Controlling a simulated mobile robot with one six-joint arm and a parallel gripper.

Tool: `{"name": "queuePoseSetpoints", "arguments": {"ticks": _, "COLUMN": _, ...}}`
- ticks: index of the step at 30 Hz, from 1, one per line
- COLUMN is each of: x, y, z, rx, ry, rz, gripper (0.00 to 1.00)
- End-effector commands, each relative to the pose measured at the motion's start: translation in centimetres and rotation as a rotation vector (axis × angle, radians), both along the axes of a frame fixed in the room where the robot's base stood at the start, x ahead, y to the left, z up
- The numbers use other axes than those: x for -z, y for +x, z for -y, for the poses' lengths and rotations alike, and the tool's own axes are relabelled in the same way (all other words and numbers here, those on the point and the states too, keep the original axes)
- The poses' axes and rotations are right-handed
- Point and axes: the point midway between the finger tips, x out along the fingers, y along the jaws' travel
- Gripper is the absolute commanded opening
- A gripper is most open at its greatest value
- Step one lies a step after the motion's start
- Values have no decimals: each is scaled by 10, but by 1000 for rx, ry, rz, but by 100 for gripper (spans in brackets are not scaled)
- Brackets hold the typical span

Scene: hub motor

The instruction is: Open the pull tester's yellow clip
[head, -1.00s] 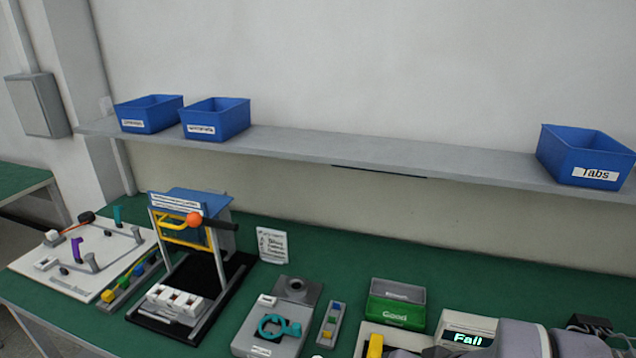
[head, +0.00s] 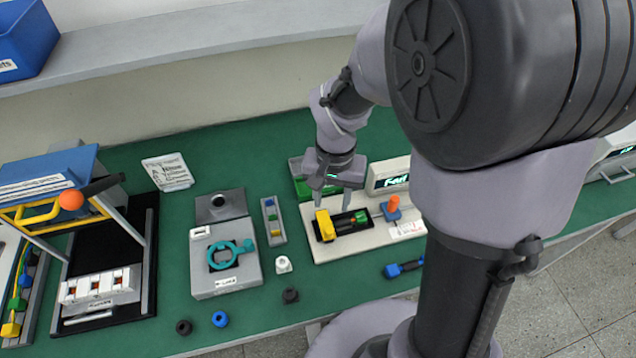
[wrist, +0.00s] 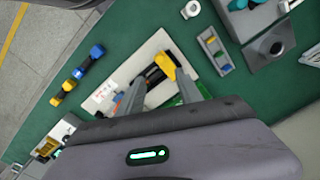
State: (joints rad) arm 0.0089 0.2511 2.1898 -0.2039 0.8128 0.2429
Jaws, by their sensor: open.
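The pull tester (head: 318,252) is a white plate with a black bed and a screen at its back right. Its yellow clip (head: 325,226) stands at the left end of the bed, and it also shows in the wrist view (wrist: 166,65). A green piece (head: 360,217) lies at the bed's right end. I cannot tell whether the clip is open or shut. My gripper (head: 339,208) hangs above the tester, behind the clip and bed. In the wrist view my gripper (wrist: 160,78) is open, fingers apart and empty, with the clip seen between and beyond the tips.
An orange knob on a blue base (head: 393,207) stands right of the bed. A green bin (head: 310,187) is close behind. A blue-and-yellow tool (wrist: 78,75) lies in front. Left are a small tray (head: 272,222) and a grey fixture with a teal ring (head: 226,278).

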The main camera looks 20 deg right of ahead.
Motion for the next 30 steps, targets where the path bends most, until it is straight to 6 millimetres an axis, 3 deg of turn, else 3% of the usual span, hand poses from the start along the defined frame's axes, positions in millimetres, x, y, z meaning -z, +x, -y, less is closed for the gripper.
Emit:
{"name": "queuePoseSetpoints", "arguments": {"ticks": 1, "x": 23, "y": -1, "z": 0, "rx": 0, "ry": 0, "rz": -4, "gripper": 42}}
{"name": "queuePoseSetpoints", "arguments": {"ticks": 6, "x": 75, "y": -1, "z": -1, "rx": 0, "ry": 0, "rz": -4, "gripper": 42}}
{"name": "queuePoseSetpoints", "arguments": {"ticks": 12, "x": 115, "y": 0, "z": -1, "rx": 0, "ry": 1, "rz": -2, "gripper": 42}}
{"name": "queuePoseSetpoints", "arguments": {"ticks": 18, "x": 129, "y": 0, "z": -1, "rx": 0, "ry": 0, "rz": 0, "gripper": 42}}
{"name": "queuePoseSetpoints", "arguments": {"ticks": 26, "x": 130, "y": 0, "z": -1, "rx": 0, "ry": 0, "rz": 1, "gripper": 42}}
{"name": "queuePoseSetpoints", "arguments": {"ticks": 30, "x": 130, "y": 0, "z": -1, "rx": 0, "ry": 0, "rz": 1, "gripper": 19}}
